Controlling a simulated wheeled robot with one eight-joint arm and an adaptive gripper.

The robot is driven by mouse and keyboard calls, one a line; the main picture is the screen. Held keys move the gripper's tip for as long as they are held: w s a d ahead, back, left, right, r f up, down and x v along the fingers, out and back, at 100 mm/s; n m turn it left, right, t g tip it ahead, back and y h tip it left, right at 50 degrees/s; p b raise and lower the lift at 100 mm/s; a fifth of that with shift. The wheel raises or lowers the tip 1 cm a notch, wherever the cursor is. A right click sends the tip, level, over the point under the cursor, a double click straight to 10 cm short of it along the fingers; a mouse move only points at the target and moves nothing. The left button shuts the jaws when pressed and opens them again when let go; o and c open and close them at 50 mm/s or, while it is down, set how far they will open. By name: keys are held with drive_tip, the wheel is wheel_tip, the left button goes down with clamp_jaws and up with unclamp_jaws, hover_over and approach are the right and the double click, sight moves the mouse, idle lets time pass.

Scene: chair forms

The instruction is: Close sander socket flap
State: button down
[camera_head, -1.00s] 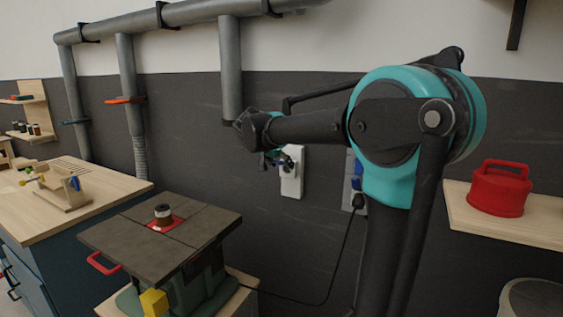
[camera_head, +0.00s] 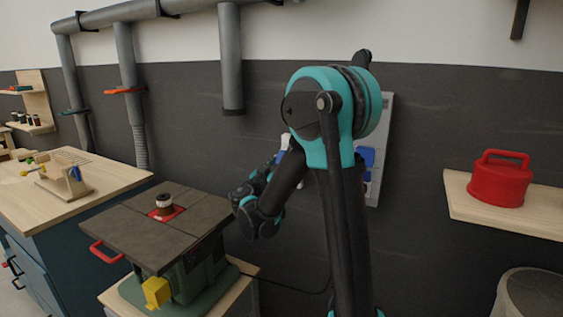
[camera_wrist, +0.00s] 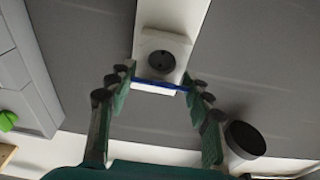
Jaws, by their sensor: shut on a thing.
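The white socket (camera_wrist: 163,57) shows in the wrist view, with its round dark outlet face uncovered. A blue flap (camera_wrist: 160,87) shows as a thin strip along the socket's lower edge, seen nearly edge-on. My gripper (camera_wrist: 160,88) has one green-padded finger at each end of the flap and is shut on it across its width. In the head view, part of the white socket plate (camera_head: 286,142) shows on the dark wall behind my arm. My arm hides the fingertips and flap there.
A grey panel with blue covers (camera_head: 367,155) is on the wall close to my arm. A red container (camera_head: 499,187) sits on a wooden shelf (camera_head: 530,220) at the right.

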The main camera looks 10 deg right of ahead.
drive_tip(key=shift+w+d+f+t+h, duration=0.2)
drive_tip(key=shift+w+f+t+h, duration=0.15)
drive_tip(key=shift+t+h, duration=0.4)
drive_tip(key=shift+t, duration=0.35)
drive_tip(key=c, duration=0.6)
unclamp_jaws()
drive_tip(key=shift+c, duration=0.2)
drive_tip(key=v, duration=1.2)
drive_tip(key=shift+c, duration=0.4)
